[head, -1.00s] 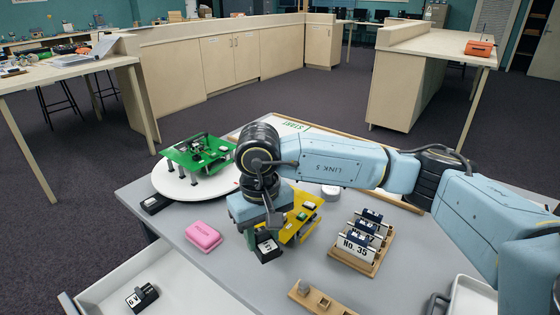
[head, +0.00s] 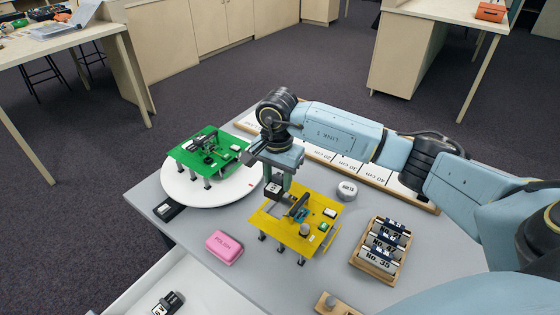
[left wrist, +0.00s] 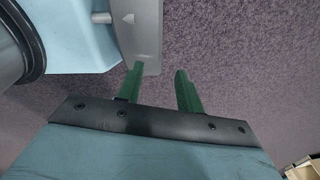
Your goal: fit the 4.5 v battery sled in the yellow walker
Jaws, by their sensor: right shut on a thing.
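The yellow walker (head: 270,222), a flat yellow deck on short dark legs, stands mid-table in the head view, with a dark and blue mechanism and small parts on top. My right gripper (head: 280,185) is at its back left edge, shut on a black battery sled (head: 273,190) with a white patch; its lettering is too small to read. The sled appears over the walker's edge; I cannot tell whether they touch. My left gripper (left wrist: 160,88) shows only in the left wrist view, its green fingers apart and empty over the carpet.
A green walker (head: 190,153) stands on a white round turntable (head: 180,192). Another black sled (head: 168,210) lies at the table's left edge, and one is in the open drawer (head: 200,295). A pink POLISH block (head: 224,246), a grey tin (head: 347,190) and a plate rack (head: 366,268) surround the walker.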

